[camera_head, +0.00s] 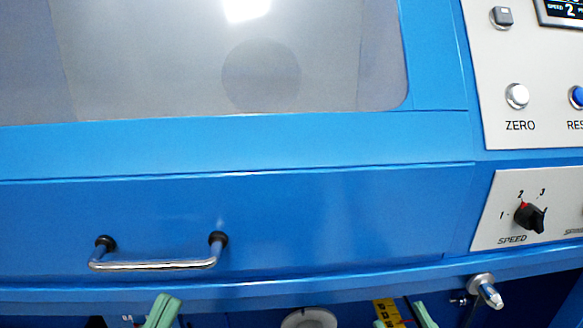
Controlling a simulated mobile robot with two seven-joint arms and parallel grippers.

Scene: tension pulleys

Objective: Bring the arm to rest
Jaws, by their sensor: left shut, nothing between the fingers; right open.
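My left gripper (162,311) shows at the bottom edge, left of the middle. Its pale green fingertips are together with nothing between them, below the chrome handle (150,265) and apart from it in the picture. My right gripper (402,320) shows at the bottom edge, right of the middle. Its green fingertips are apart, and a yellow marked piece (387,311) shows between them; I cannot tell its depth. Most of both grippers and both arms are below the picture.
A blue machine front (330,225) fills the view, with a window (170,60) above. At right are a ZERO button (517,96) and a SPEED knob (529,217). A metal lever (485,291) sticks out at lower right. A round pale part (309,318) sits low in the middle.

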